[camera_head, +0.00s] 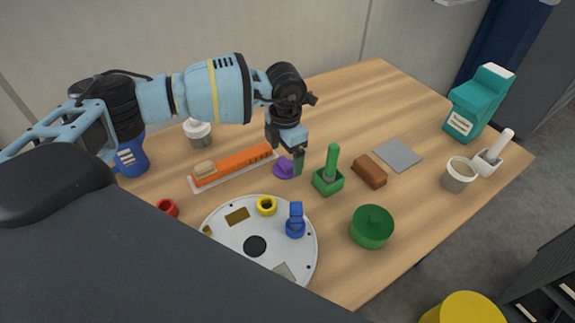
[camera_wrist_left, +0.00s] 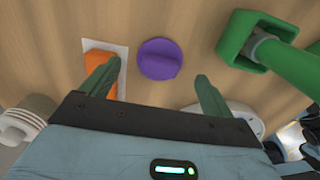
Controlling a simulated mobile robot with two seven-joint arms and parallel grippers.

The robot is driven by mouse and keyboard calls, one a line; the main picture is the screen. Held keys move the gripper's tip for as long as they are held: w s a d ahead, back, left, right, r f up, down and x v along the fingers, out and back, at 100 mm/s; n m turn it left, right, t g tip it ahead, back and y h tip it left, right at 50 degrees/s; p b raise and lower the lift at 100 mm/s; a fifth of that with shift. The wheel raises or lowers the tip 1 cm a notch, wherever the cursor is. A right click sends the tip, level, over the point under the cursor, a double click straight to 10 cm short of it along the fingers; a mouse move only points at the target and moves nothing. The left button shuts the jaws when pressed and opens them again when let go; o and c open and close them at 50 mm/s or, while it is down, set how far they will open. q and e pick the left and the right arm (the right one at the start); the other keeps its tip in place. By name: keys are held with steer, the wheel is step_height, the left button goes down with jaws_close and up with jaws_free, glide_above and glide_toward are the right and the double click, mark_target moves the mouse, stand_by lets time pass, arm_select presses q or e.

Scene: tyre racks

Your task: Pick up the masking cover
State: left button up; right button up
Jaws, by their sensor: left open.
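A purple round cover with a raised tab, which looks like the masking cover (camera_head: 283,168), lies on the wooden table between the orange tool and the green holder. It also shows in the left wrist view (camera_wrist_left: 158,58). My left gripper (camera_head: 296,160) points down just above and beside it. Its green fingers are open, and in the left wrist view the cover lies between and beyond the fingertips, with nothing held. The gripper partly hides the cover's right side in the head view. My right gripper is not in view.
Close by are the orange tool on a pale strip (camera_head: 232,165), the green holder with upright handle (camera_head: 328,182) and the round grey plate (camera_head: 225,265). A brown block (camera_head: 369,171), green round piece (camera_head: 372,228) and teal carton (camera_head: 478,105) stand right. The back-middle table is clear.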

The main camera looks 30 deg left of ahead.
mark_target(285, 162)
arm_select(q)
step_height(285, 162, down, 3)
steer(key=shift+s+f+b, duration=0.1)
steer(key=shift+s+b, duration=0.05)
steer(key=shift+b, duration=0.25)
steer(key=shift+r, duration=0.2)
steer(key=c, duration=1.1)
step_height(285, 162, up, 10)
steer(key=shift+r, duration=0.1)
